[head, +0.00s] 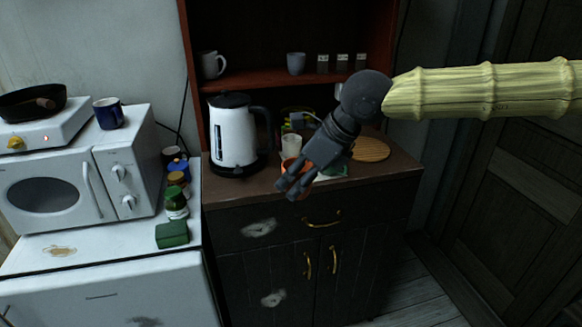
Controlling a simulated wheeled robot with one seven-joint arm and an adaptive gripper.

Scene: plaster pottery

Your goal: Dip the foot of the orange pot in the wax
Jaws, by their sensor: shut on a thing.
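The orange pot (287,163) shows as a small patch behind and left of my gripper's fingers, at the front of the dark cabinet top. My gripper (292,186) reaches down from the upper right and is shut on the orange pot. Its fingers and body hide most of the pot, and I cannot see the pot's foot or whether it touches anything below. I cannot make out the wax for certain. A pale cup (291,146) stands just behind the pot.
The cabinet top (228,190) is bare at the front left. A white kettle (232,135) stands left of the gripper. A round wooden board (371,149) lies right of it. A shelf (270,78) with cups and jars is behind. A microwave (80,180) stands at left.

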